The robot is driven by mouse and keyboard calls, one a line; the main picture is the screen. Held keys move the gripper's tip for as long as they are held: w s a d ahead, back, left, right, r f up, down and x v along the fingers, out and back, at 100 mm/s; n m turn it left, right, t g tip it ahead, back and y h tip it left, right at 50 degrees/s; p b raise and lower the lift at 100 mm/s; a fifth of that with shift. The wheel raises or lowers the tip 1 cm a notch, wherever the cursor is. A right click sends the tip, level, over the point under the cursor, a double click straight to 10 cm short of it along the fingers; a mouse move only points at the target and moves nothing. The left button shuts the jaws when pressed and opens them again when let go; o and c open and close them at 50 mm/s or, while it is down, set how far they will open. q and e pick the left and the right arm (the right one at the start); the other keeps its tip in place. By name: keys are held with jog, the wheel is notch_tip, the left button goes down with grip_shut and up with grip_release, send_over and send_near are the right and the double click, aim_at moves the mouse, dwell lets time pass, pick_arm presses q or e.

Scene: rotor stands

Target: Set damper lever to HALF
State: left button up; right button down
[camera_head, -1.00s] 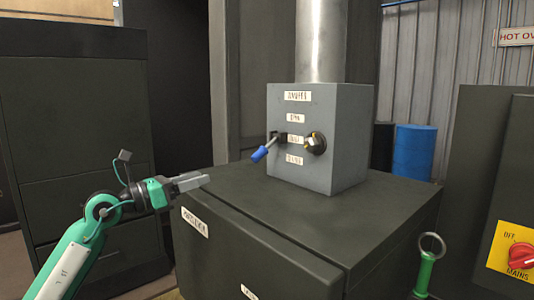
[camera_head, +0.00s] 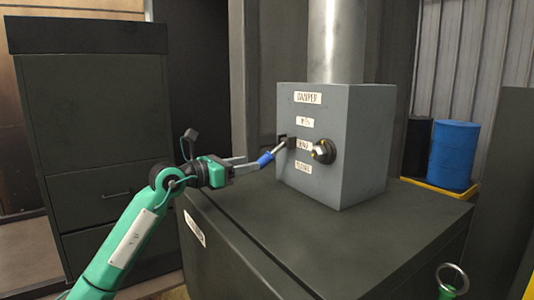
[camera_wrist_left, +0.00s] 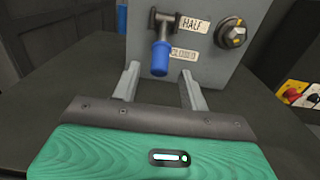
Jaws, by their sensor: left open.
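The damper lever has a blue grip (camera_head: 265,159) on a metal rod and sticks out of a slot at the left of the grey damper box (camera_head: 370,150). Its root is level with the middle label, which reads HALF in the wrist view. My left gripper (camera_head: 245,164) is at the blue grip in the head view. In the left wrist view the two fingers (camera_wrist_left: 158,74) are apart, and the blue grip (camera_wrist_left: 160,58) shows between and just beyond their tips. I cannot tell whether they touch it. My right gripper is not in view.
The box stands on a dark cabinet (camera_head: 400,215) with a bare top. A metal ring on a green rod (camera_head: 451,282) rises at lower right. A blue drum (camera_head: 454,155) stands behind.

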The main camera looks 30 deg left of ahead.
aim_at(263, 157)
pick_arm(q)
jog(key=p+x, duration=0.2)
jog(key=x, duration=0.4)
jog(key=shift+r, duration=0.15)
jog(key=shift+w+d, duration=0.2)
jog(key=shift+w, duration=0.3)
jog(key=c, duration=0.9)
grip_shut()
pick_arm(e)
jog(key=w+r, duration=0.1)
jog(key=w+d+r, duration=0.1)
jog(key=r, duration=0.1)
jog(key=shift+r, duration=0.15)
